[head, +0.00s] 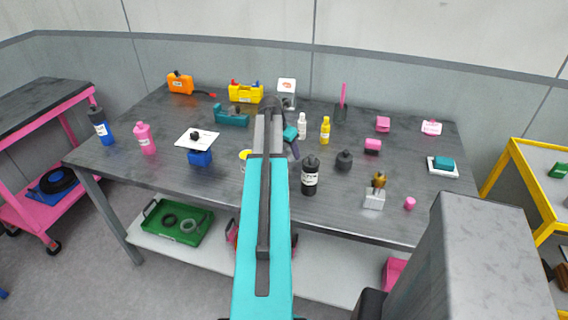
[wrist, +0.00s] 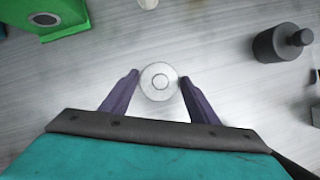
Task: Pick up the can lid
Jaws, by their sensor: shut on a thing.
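How high the lid is above the grey table top cannot be told. In the head view my gripper (head: 294,148) is over the middle of the table, partly behind my own arm. The lid cannot be made out there.
A dark bottle-shaped thing (wrist: 278,43) lies to the right in the wrist view, and a green block (wrist: 48,18) at upper left. In the head view a black bottle (head: 310,175), a white bottle (head: 302,126) and a yellow bottle (head: 325,130) stand near my gripper.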

